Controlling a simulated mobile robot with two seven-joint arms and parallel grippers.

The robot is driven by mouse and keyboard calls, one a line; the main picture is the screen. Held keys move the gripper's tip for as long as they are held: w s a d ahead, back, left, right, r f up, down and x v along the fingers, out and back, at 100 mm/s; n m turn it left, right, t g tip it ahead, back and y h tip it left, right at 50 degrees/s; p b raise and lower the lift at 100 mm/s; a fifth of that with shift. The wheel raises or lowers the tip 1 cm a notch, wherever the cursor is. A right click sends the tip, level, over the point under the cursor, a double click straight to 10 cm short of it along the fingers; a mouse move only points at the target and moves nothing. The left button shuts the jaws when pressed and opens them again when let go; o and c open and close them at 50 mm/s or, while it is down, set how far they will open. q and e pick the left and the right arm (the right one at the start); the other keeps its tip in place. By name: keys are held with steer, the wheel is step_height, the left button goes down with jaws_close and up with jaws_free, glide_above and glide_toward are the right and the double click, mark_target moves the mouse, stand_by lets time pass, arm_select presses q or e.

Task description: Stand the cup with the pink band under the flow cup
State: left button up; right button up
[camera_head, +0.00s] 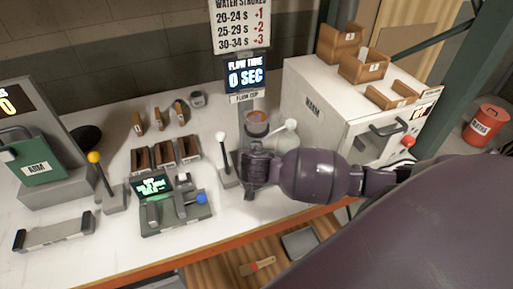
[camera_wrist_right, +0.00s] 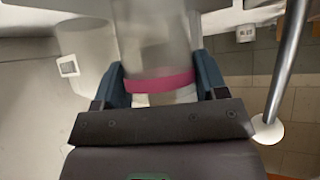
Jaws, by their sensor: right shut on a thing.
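The cup with the pink band (camera_wrist_right: 160,84) is pale and translucent. In the right wrist view it sits between the two blue fingers of my right gripper (camera_wrist_right: 161,75), which is shut on it. In the head view my right gripper (camera_head: 258,172) is just below the flow cup (camera_head: 257,118), a brown-filled cup on a grey stand. The gripper and wrist hide most or all of the held cup there, so I cannot tell whether its base touches the table. My left gripper is not in view.
A lever with a white knob (camera_head: 221,137) stands close left of my right gripper. A white oven-like box (camera_head: 325,115) is at right, with wooden trays on top. Small brown bins (camera_head: 163,153) and a green-screen device (camera_head: 175,207) are left.

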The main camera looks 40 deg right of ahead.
steer(key=shift+d, duration=0.1)
steer(key=shift+s, duration=0.15)
steer(key=shift+a, duration=0.2)
steer(key=o, duration=1)
steer(key=shift+f, duration=0.1)
steer(key=shift+c, duration=0.2)
steer(key=shift+r, duration=0.2)
steer(key=b+v, duration=0.1)
steer(key=v, duration=1)
steer(key=shift+s+r, duration=0.3)
steer(key=shift+a, duration=0.15)
